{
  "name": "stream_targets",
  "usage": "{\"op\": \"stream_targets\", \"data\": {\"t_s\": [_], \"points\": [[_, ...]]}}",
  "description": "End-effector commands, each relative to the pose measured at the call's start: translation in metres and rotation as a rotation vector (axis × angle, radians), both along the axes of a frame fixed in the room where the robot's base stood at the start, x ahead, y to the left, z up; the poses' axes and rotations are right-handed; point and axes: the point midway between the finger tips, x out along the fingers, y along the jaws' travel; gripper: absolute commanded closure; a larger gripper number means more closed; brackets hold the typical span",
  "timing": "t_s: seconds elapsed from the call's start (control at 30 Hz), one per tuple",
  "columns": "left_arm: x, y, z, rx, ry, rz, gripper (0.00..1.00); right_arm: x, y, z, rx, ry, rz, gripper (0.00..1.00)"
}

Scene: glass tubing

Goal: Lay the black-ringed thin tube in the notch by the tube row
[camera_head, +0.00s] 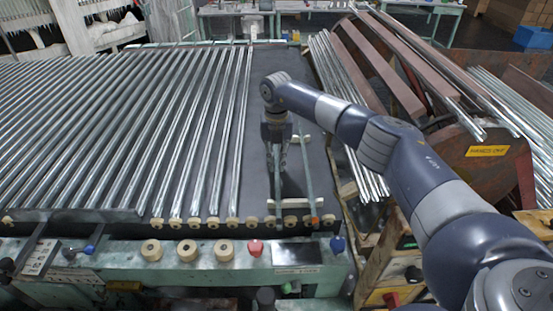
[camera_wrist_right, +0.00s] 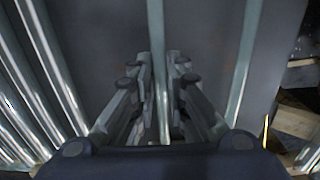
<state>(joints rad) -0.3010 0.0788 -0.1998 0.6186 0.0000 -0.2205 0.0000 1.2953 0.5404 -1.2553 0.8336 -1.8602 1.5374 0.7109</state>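My right gripper (camera_head: 277,170) points down over the dark table, to the right of the tube row (camera_head: 130,110). A thin greenish tube (camera_head: 278,200) runs below it. In the right wrist view this tube (camera_wrist_right: 157,35) passes between the two fingers (camera_wrist_right: 162,90), close to both. I cannot tell whether they touch it. A second thin tube (camera_head: 308,175) lies to the right, roughly parallel, and also shows in the right wrist view (camera_wrist_right: 244,65). I cannot make out a black ring on either tube. Pale wooden supports (camera_head: 295,204) lie across their near ends. My left gripper is out of view.
Steel tubes (camera_head: 330,75) and rusty beams (camera_head: 375,60) lie in a rack to the right of the table. Rollers and knobs (camera_head: 188,250) line the green front edge (camera_head: 230,275). A bare dark strip (camera_head: 262,100) lies just right of the tube row.

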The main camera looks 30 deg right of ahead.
Motion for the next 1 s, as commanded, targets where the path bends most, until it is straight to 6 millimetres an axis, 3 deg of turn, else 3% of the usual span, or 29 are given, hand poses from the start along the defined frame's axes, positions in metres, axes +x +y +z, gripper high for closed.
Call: {"op": "stream_targets", "data": {"t_s": [0.07, 0.37, 0.5, 0.57, 1.0], "points": [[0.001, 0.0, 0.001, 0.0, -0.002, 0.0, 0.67, 0.0, 0.0, 0.0, 0.0, 0.0, 0.0, 0.67], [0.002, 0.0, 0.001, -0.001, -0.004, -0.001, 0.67, 0.0, 0.0, 0.001, 0.0, 0.0, 0.0, 0.67], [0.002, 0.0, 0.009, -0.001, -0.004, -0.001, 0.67, 0.0, 0.0, 0.012, 0.0, 0.0, 0.0, 0.67], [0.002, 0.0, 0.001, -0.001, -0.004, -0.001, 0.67, 0.001, 0.0, 0.016, 0.0, -0.002, 0.001, 0.67], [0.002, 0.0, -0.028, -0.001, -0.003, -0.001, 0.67, 0.001, 0.0, 0.106, 0.001, -0.003, 0.0, 0.67]]}}
